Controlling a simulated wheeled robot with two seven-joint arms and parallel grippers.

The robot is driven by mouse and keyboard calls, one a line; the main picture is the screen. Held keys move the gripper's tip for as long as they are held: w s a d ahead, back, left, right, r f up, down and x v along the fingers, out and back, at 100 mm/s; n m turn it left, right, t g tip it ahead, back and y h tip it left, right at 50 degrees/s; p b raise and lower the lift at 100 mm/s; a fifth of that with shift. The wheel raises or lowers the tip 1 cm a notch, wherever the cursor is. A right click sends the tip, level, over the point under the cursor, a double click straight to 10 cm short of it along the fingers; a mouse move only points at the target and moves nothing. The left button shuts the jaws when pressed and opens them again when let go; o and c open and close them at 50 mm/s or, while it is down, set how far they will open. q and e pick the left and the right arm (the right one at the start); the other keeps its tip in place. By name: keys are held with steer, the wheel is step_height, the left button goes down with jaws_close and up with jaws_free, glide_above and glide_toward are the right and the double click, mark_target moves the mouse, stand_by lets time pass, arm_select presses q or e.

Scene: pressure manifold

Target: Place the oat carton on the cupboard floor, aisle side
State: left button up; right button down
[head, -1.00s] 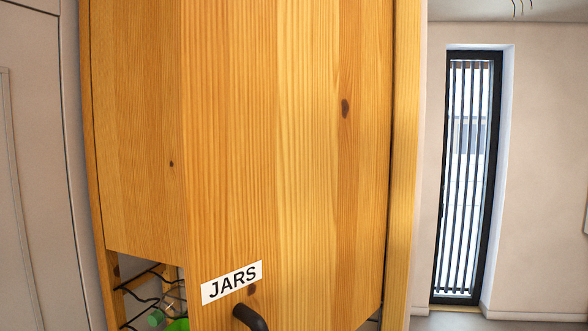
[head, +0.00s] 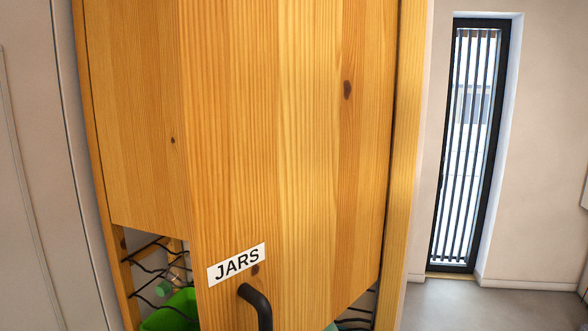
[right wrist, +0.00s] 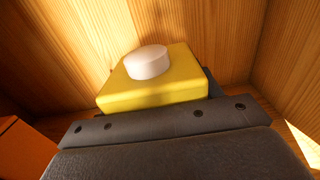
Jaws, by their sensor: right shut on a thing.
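The oat carton (right wrist: 150,97) shows in the right wrist view as a yellow box top with a round white cap (right wrist: 147,62). My right gripper (right wrist: 160,125), dark grey, is shut on it. The carton is among pale wooden panels, with wood behind it and at both sides. Its lower part is hidden by the gripper, so I cannot tell whether it touches the floor. In the head view the wooden cupboard (head: 290,120) fills the middle, with a JARS label (head: 237,263) and a black handle (head: 257,303). Neither gripper shows there.
An orange-brown object (right wrist: 22,146) is at the lower left of the right wrist view. In the head view a black wire rack (head: 145,270), a green container (head: 172,312) and a bottle (head: 170,285) show below the cupboard's left panel. Open grey floor (head: 480,305) lies at right.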

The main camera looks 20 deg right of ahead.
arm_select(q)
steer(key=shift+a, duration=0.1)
arm_select(e)
steer(key=c, duration=0.7)
jaws_free()
steer(key=shift+f, duration=0.15)
steer(key=o, duration=0.4)
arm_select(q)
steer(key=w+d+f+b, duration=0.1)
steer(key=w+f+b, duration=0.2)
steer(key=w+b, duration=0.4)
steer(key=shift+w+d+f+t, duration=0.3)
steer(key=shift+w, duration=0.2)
arm_select(e)
steer(key=v, duration=1.2)
